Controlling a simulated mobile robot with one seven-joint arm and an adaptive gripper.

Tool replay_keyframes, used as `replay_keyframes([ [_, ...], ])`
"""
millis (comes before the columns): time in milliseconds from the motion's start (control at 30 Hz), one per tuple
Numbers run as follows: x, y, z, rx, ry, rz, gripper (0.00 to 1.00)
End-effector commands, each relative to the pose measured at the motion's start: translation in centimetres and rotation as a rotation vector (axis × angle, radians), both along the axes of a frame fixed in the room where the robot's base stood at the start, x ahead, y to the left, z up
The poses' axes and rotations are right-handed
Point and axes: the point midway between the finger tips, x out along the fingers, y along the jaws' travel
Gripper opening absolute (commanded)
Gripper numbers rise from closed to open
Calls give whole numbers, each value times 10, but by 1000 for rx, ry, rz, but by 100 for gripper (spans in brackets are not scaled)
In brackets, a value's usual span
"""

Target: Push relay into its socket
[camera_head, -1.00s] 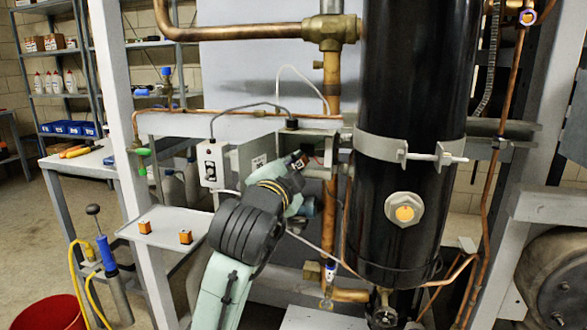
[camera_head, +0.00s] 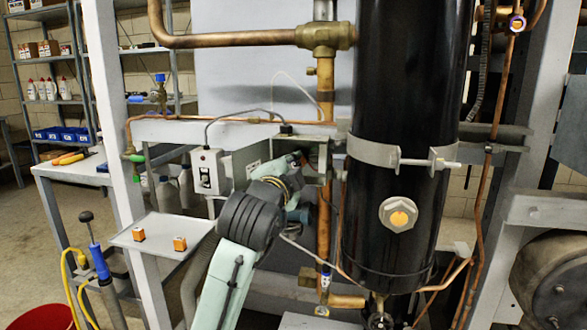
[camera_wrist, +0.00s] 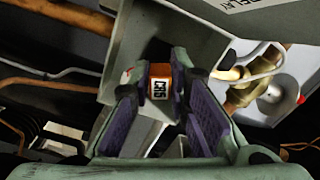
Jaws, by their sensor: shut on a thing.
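In the wrist view the relay (camera_wrist: 158,90) is a small orange block with a white printed label. My gripper (camera_wrist: 160,78) is shut on it, with the relay between the tips of its purple-padded fingers. The relay is at the grey housing labelled RELAY (camera_wrist: 185,38), just at a dark area on its underside. The socket itself is hidden, so I cannot tell how far in the relay sits. In the head view my gripper (camera_head: 296,165) is mostly hidden by my wrist, against the grey housing (camera_head: 312,142) left of the copper pipe.
A switch box (camera_head: 208,172) with a cable is left of my gripper. A copper pipe (camera_head: 324,215) and a black cylinder (camera_head: 395,240) stand close on the right.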

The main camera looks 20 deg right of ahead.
Motion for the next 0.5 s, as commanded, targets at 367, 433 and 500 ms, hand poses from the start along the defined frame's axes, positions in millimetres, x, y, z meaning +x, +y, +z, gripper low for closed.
replay_keyframes([
  [367,4,7,-1,298,-203,-3,0],
  [433,3,7,0,299,-204,-3,0],
  [500,3,7,0,298,-204,-3,0],
])
